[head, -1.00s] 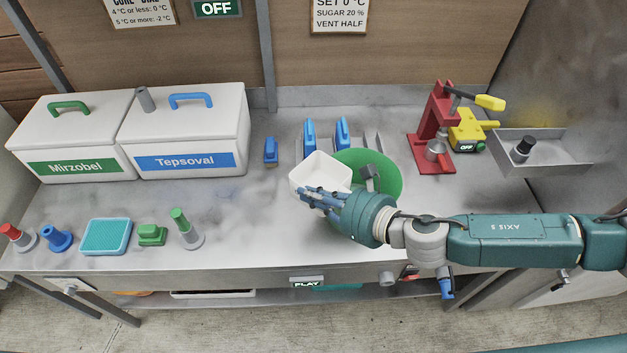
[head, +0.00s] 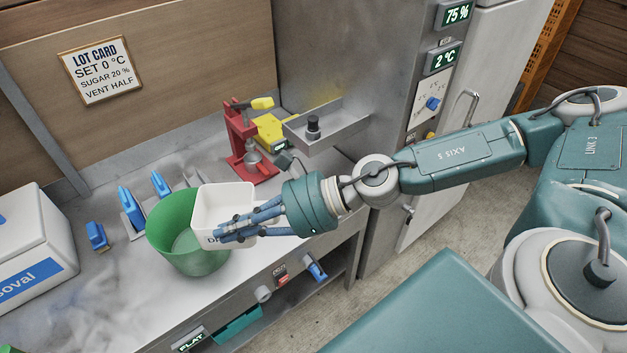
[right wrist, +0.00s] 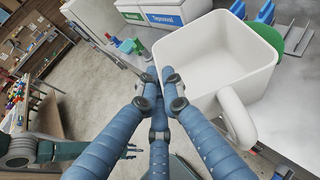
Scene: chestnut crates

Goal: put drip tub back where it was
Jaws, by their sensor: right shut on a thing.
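The white drip tub (head: 224,203) is in my right gripper (head: 238,231), whose blue fingers are closed at its near side and partly cover its lettering. In the head view the tub overlaps the right side of the green bucket (head: 168,232); it appears raised above the bench. In the right wrist view the tub (right wrist: 205,45) looks empty, with its handle (right wrist: 236,117) beside the fingers (right wrist: 160,90). A teal arm with dark fingers (right wrist: 127,151), seemingly my left one, shows low in that view; its jaw state is unclear.
A red press (head: 243,145) and a yellow device (head: 270,130) stand behind the tub. A grey wall tray (head: 330,128) holds a black knob-like item. Blue-handled tools (head: 130,205) stand left of the bucket. The bench front edge is near the gripper; a cabinet (head: 455,110) stands right.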

